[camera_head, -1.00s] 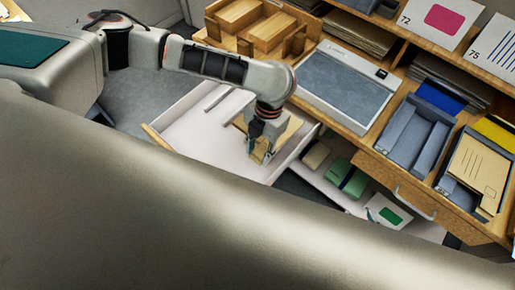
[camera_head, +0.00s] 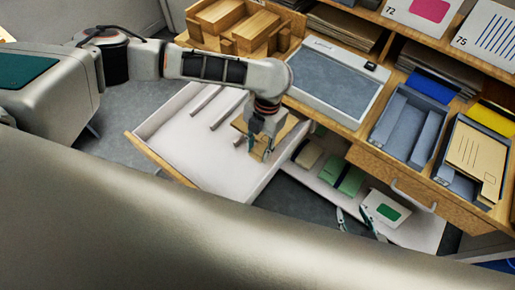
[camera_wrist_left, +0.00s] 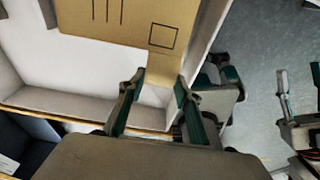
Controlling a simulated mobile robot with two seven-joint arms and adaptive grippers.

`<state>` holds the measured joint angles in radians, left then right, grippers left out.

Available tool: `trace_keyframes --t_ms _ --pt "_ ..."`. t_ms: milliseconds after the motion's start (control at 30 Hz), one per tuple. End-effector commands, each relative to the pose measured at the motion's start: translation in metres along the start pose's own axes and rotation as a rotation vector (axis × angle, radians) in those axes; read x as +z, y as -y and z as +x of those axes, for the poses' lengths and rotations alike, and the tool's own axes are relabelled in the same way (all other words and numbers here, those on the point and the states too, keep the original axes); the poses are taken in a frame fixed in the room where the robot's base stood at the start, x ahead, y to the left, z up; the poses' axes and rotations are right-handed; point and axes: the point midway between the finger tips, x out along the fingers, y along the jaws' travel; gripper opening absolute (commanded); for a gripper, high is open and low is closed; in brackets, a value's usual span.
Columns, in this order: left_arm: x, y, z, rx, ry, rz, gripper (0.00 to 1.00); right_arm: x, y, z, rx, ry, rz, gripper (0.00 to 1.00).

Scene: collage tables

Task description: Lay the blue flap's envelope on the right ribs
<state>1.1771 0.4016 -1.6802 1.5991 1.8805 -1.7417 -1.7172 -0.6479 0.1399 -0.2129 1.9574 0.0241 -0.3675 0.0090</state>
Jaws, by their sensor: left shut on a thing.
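My left gripper (camera_head: 262,148) is over the right part of the open white drawer (camera_head: 215,165). It is shut on the end tab of a tan envelope (camera_head: 284,128). In the left wrist view the envelope (camera_wrist_left: 120,22) shows printed lines and a square, and its tab (camera_wrist_left: 165,66) is between my fingers. I cannot tell whether the envelope touches the drawer's ribs. Pale ribs (camera_head: 228,112) show left of it; those under it are hidden. The blue flap (camera_head: 433,87) stands behind a grey tray (camera_head: 405,127) with no envelope in it. My right gripper (camera_head: 357,222) is open and empty, low near the shelf.
A second grey tray (camera_head: 455,182) holds a tan envelope (camera_head: 476,158) in front of a yellow flap (camera_head: 493,118). A grey-topped device (camera_head: 338,80) and a wooden rack (camera_head: 236,28) stand behind the drawer. Green boxes (camera_head: 345,178) and a green-marked card (camera_head: 386,210) lie on the low shelf.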

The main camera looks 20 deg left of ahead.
Motion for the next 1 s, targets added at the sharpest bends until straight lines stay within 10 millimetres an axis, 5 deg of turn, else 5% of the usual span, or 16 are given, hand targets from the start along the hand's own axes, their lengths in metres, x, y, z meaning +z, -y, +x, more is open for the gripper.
trace_keyframes --t_ms 67,100,167,567,1000 --pt "0.0 0.0 0.0 0.0 0.0 0.0 0.15 0.0 0.0 0.0 0.0 0.0 0.0 0.4" --pt "0.0 0.0 0.0 0.0 0.0 0.0 0.41 0.0 0.0 0.0 0.0 0.0 0.0 0.4" --pt "0.0 0.0 0.0 0.0 0.0 0.0 0.53 0.0 0.0 0.0 0.001 0.0 0.0 0.4" --pt "0.0 0.0 -0.004 0.0 0.001 0.0 0.53 -0.002 -0.002 -0.001 0.002 -0.002 -0.003 0.4" --pt "0.001 -0.001 -0.082 0.001 0.004 0.001 0.53 -0.002 -0.001 -0.001 0.001 -0.003 0.0 0.4"
